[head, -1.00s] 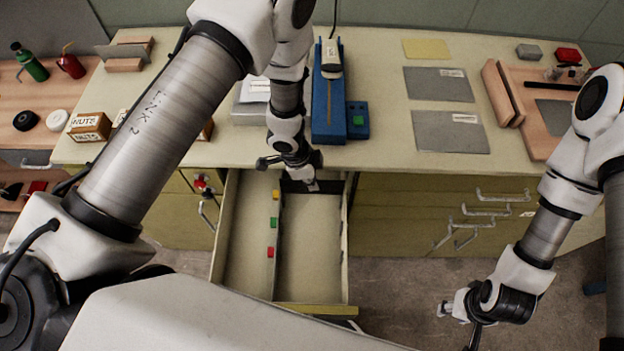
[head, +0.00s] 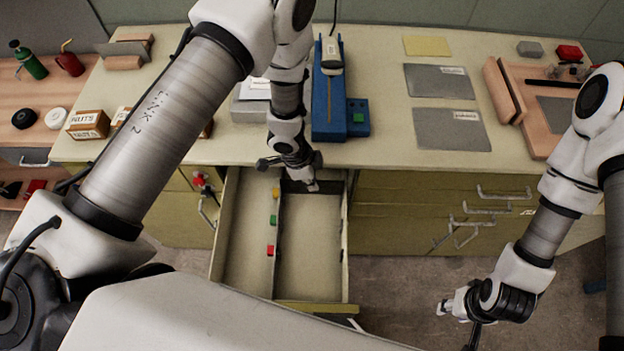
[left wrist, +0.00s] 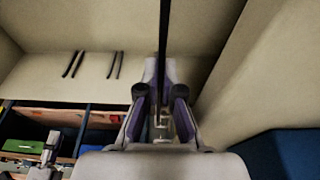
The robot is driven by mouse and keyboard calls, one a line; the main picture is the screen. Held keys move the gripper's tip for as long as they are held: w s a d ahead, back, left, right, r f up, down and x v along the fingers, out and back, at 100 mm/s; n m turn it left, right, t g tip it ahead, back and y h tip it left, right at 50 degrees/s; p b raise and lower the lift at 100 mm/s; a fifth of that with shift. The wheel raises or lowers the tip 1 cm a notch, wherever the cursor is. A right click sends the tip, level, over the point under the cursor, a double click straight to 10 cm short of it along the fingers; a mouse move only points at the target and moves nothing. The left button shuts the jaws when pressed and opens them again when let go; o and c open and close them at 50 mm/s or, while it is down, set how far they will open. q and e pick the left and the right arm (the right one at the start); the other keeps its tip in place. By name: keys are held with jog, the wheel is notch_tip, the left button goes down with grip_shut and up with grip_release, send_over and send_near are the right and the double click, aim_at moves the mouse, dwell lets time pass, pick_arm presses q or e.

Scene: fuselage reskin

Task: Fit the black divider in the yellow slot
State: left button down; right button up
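The black divider (head: 325,187) shows as a dark strip across the back of the open drawer (head: 312,245), on the right of its long inner wall. My left gripper (head: 303,185) is over it at the drawer's back. In the left wrist view the divider (left wrist: 163,35) is a thin black edge between the fingers of my left gripper (left wrist: 161,85), which look shut on it. A yellow marker (head: 276,191) sits on the inner wall close to the divider's left end. The slot itself is too small to make out. My right gripper (head: 446,308) hangs clear of the bench.
A green marker (head: 273,220) and a red marker (head: 270,250) sit nearer along the inner wall. A blue tool stand (head: 328,110) is on the bench behind the drawer. Cabinet handles (head: 485,210) stick out at right. The drawer's front half is empty.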

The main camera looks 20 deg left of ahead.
pick_arm(q)
jog(key=shift+f+b, duration=0.65)
jog(key=shift+f, duration=0.25)
jog(key=shift+r+p, duration=1.3)
jog(key=shift+p, duration=0.1)
jog(key=shift+p, duration=0.5)
dwell(0.5)
jog(key=shift+f+b, duration=0.95)
jog(key=shift+f, duration=0.25)
